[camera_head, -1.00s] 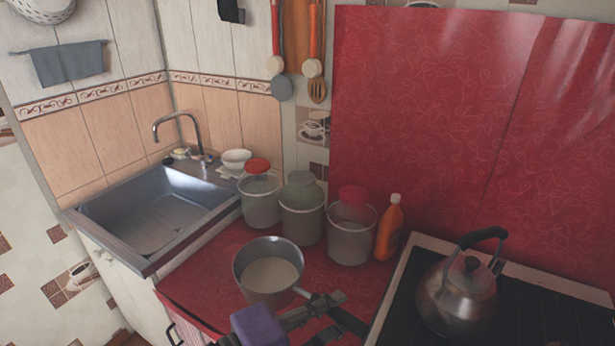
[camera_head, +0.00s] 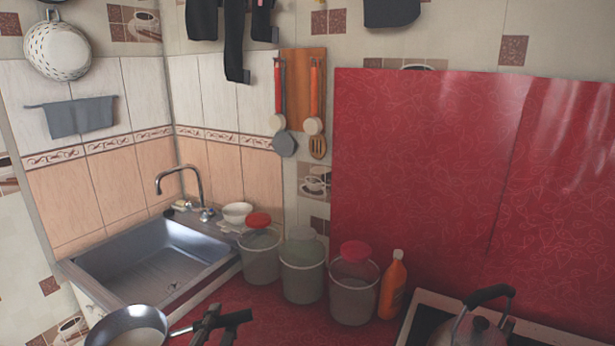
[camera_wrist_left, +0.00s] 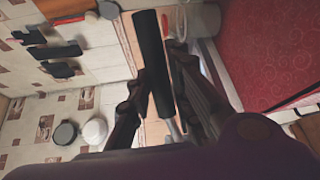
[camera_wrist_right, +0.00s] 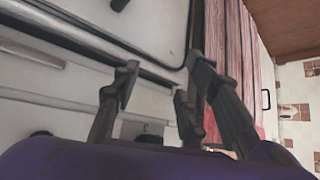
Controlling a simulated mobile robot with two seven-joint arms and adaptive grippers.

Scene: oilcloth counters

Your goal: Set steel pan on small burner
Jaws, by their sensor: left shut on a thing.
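The steel pan (camera_head: 128,325) is at the bottom left of the head view, in front of the sink, its lower part cut off. Its handle runs right to my left gripper (camera_head: 215,322), which is shut on it. In the left wrist view the dark handle (camera_wrist_left: 154,60) lies between the fingers (camera_wrist_left: 160,95). The stove (camera_head: 560,342) shows only its back edge at the bottom right; the small burner is not in view. My right gripper (camera_wrist_right: 160,75) is open and empty in the right wrist view, near a pale appliance or cabinet front.
A steel kettle (camera_head: 478,332) stands on the stove. Several lidded buckets, one in the middle (camera_head: 302,270), and an orange bottle (camera_head: 393,285) line the back of the red counter (camera_head: 225,300). The sink (camera_head: 150,262) is at the left. Red counter shows between pan and stove.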

